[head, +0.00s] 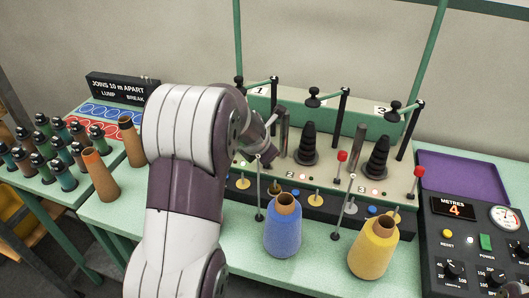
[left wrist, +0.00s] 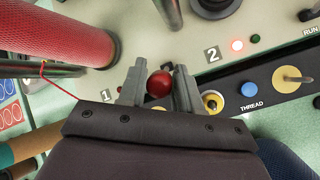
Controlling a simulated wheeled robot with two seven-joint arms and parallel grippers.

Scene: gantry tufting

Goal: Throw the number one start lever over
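In the left wrist view a round red knob (left wrist: 159,84) sits between the two fingers of my left gripper (left wrist: 160,88). The fingers lie close on both sides of it, and it looks gripped. A "1" label (left wrist: 106,95) is just left of the fingers and a "2" label (left wrist: 212,54) is to the right. The knob's rod is hidden beneath it. In the head view my left arm covers the near left of the machine (head: 313,197), and most of my left gripper (head: 264,150) is hidden. My right gripper is not in view.
Other red-knobbed levers (head: 342,156) stand to the right. Black cones (head: 307,145) and metal posts rise behind. A blue yarn cone (head: 283,228) and a yellow one (head: 373,248) stand in front. A red yarn cone (left wrist: 60,35) is close to my left gripper.

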